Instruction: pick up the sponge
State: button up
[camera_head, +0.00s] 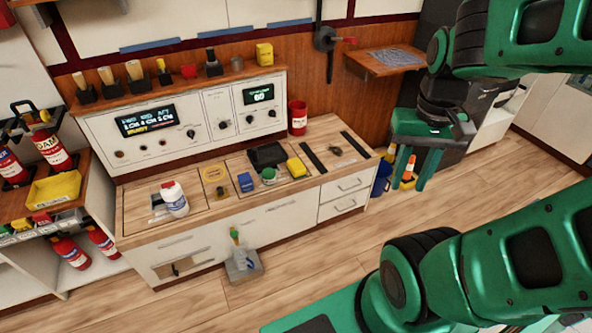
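A yellow block that looks like the sponge (296,167) lies on the wooden counter top (335,178), right of a small green-and-white round item. A second yellow block (264,54) sits on top of the control panel; I cannot tell whether it is a sponge too. My gripper (410,183) hangs from my green arm at the right, its two green fingers apart and pointing down. It appears open and empty, well to the right of the counter and apart from both yellow blocks.
A black item (267,156), a blue block (245,182) and a white bottle (174,198) stand on the counter. A red cup (298,117) is at its back right. An orange-striped cone (408,170) shows behind my gripper. The wooden floor in front is mostly clear.

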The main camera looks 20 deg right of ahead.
aim_at(295, 166)
jog(key=z, duration=0.35)
jog(key=i, duration=1.35)
jog(key=u, duration=0.35)
